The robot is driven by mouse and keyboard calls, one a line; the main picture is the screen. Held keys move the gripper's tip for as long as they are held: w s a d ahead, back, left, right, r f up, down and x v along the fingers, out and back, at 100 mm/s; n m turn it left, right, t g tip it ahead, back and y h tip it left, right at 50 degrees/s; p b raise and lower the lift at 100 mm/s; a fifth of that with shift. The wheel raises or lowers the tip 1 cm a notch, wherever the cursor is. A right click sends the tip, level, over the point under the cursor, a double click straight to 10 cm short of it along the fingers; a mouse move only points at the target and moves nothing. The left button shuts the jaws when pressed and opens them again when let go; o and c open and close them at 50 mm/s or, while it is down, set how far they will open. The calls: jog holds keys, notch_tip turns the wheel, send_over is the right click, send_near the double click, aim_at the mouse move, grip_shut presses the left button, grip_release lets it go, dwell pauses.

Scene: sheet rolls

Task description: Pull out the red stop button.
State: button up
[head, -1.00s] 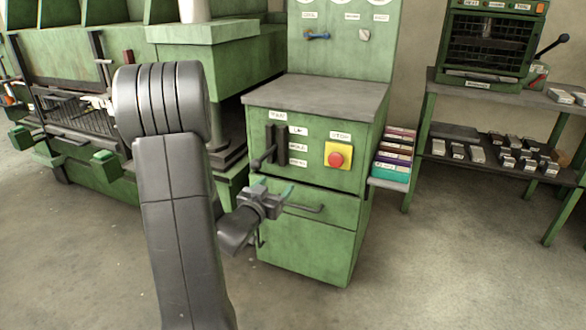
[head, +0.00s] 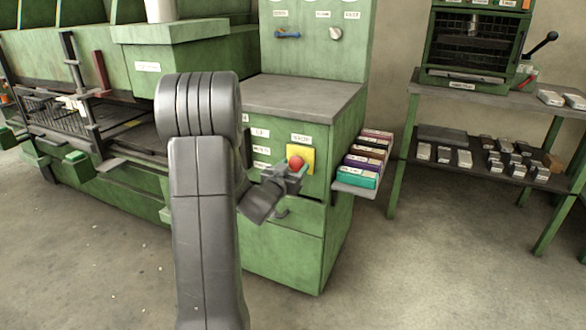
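The red stop button (head: 296,162) sits on a yellow plate (head: 308,154) on the front of the green control cabinet (head: 283,262). My gripper (head: 291,172) is right in front of the button and just below it in the picture. Its fingers overlap the lower part of the button and the plate. The fingers are small and partly blurred together, so I cannot tell whether they touch the button or how far apart they are. My arm covers the left part of the cabinet front.
A side shelf with several coloured boxes (head: 362,163) juts from the cabinet's right side. A drawer handle (head: 281,213) lies below my gripper. A metal rack (head: 408,105) stands at the right. The floor between cabinet and rack is clear.

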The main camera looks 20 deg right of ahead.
jog(key=c, duration=1)
jog(key=shift+v, duration=0.9)
jog(key=o, duration=1.4)
jog(key=p+v, duration=0.2)
jog(key=v, duration=1.2)
jog(key=shift+d, duration=0.15)
jog(key=b+x, duration=0.2)
jog(key=x, duration=1.3)
